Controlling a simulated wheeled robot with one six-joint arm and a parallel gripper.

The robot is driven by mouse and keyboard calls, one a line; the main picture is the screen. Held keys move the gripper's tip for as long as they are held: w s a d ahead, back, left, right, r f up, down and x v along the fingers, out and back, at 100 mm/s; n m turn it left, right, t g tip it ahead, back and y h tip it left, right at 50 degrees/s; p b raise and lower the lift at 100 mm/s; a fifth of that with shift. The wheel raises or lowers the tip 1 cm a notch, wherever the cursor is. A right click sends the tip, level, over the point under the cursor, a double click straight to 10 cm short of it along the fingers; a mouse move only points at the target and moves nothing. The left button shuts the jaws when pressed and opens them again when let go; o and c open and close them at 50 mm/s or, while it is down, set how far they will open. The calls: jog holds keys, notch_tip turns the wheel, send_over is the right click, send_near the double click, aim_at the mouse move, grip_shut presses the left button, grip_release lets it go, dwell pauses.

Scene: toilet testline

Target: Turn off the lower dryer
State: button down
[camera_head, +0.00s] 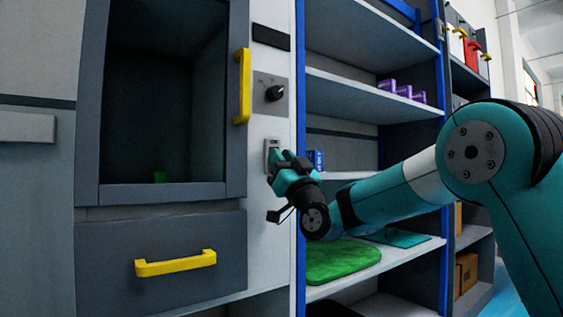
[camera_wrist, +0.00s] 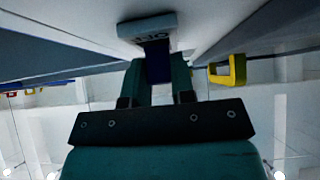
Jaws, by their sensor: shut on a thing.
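The dryer (camera_head: 225,190) is a grey cabinet front with a dark window door, a yellow vertical handle (camera_head: 243,87) and a light side panel. A small grey switch plate (camera_head: 271,144) sits on that panel below a black knob (camera_head: 274,93). My gripper (camera_head: 275,160) is at the switch plate, partly covering it. In the wrist view the plate (camera_wrist: 148,24) is just beyond the fingers, with lettering partly visible. My gripper (camera_wrist: 160,70) is shut on a dark blue switch lever (camera_wrist: 157,62) at the plate. The lever's exact position is hard to tell.
A drawer with a yellow handle (camera_head: 176,263) is below the door. To the right, a blue-framed shelf (camera_head: 350,95) holds purple items (camera_head: 402,91), a blue box (camera_head: 315,159) and a green cloth (camera_head: 340,259), close to my arm.

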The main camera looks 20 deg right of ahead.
jog(key=c, duration=1)
grip_release()
jog(key=shift+o, duration=0.2)
jog(key=b+v, duration=1.3)
jog(key=v, duration=0.4)
jog(key=shift+f+b, duration=0.2)
jog(key=shift+b, duration=0.15)
jog(key=shift+s+a, duration=0.1)
jog(key=shift+s, duration=0.05)
